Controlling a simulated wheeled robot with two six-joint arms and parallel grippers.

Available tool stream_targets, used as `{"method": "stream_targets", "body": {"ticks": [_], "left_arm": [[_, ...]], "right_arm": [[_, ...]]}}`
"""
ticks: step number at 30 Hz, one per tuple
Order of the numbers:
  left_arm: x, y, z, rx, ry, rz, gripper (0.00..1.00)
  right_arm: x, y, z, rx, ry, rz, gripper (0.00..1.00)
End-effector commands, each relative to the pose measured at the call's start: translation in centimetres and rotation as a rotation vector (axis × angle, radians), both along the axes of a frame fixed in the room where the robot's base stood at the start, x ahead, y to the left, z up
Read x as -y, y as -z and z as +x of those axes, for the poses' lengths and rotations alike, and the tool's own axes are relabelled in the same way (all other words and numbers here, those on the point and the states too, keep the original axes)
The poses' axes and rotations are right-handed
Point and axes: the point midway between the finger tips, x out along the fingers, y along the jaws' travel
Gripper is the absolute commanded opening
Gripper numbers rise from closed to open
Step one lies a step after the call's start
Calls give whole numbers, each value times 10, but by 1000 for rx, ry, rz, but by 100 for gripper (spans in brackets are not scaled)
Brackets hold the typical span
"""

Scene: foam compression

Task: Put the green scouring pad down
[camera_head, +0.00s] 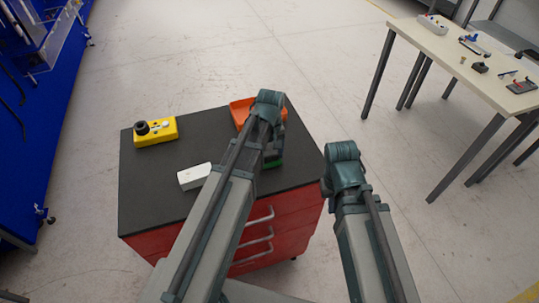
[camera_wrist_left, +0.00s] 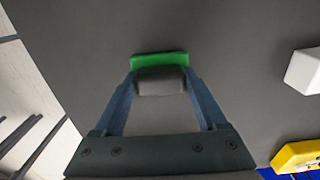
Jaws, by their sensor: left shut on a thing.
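The green scouring pad (camera_wrist_left: 160,60) is at the tips of my left gripper (camera_wrist_left: 160,80) in the left wrist view. A dark grey block-like part lies between the fingers, against the pad's near side. The jaws are closed on it. In the head view a bit of the green pad (camera_head: 273,162) shows beside my left arm, over the right part of the dark cabinet top (camera_head: 150,195); the arm hides most of the gripper. I cannot tell whether the pad touches the top. My right arm stands to the right of the cabinet; its gripper is out of sight.
A yellow box with a black knob (camera_head: 156,131) and a white block (camera_head: 194,176) stand on the left part of the top. An orange tray (camera_head: 240,112) lies at the back right, partly hidden by my arm. The front left of the top is clear.

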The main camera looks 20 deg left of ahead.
Motion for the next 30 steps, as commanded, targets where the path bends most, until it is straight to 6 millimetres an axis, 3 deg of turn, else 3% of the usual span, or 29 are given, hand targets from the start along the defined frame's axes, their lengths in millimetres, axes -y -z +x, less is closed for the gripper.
{"method": "stream_targets", "body": {"ticks": [4, 5, 9, 20, 30], "left_arm": [[0, 5, 0, 0, 0, 0, 30], [0, 3, 0, 0, 0, 0, 80], [0, 3, 0, 0, 0, 0, 100], [0, -1, 0, 0, 0, 0, 100], [0, -35, 0, 0, 0, 0, 100]], "right_arm": [[0, 5, 0, 0, 0, 0, 0], [0, 3, 0, 0, 0, 0, 0], [0, 3, 0, 0, 0, 0, 0], [0, -1, 0, 0, 0, 0, 0], [0, -35, 0, 0, -1, 0, 0]]}}
